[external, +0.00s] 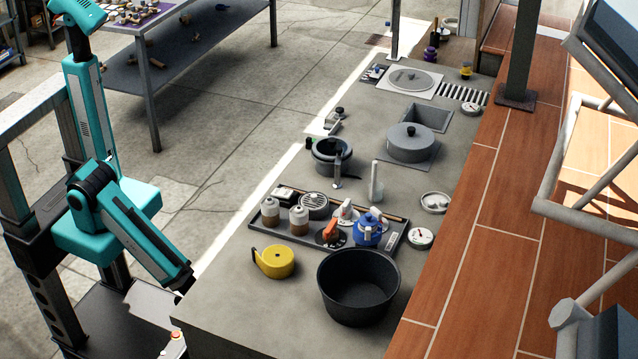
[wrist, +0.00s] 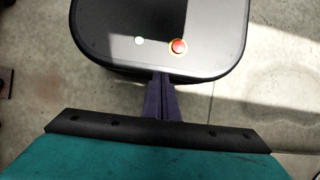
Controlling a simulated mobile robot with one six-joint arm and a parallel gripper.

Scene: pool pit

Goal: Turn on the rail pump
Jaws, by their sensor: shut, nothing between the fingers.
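My gripper (external: 184,284) hangs low at the left end of the grey counter, over my own base and apart from everything on the counter. In the wrist view its dark fingers (wrist: 163,95) are together and empty. No part is clearly marked as the rail pump. A dark tray (external: 288,236) on the counter holds two brown-and-grey bottles (external: 299,218), a round grille (external: 315,205), an orange-handled fitting (external: 332,230), a white-handled fitting (external: 346,212) and a blue pot-like unit (external: 368,230). A small box (external: 286,193) sits at its back left; switch positions are too small to tell.
A post (external: 516,55) rises beyond. The counter's near left corner is bare.

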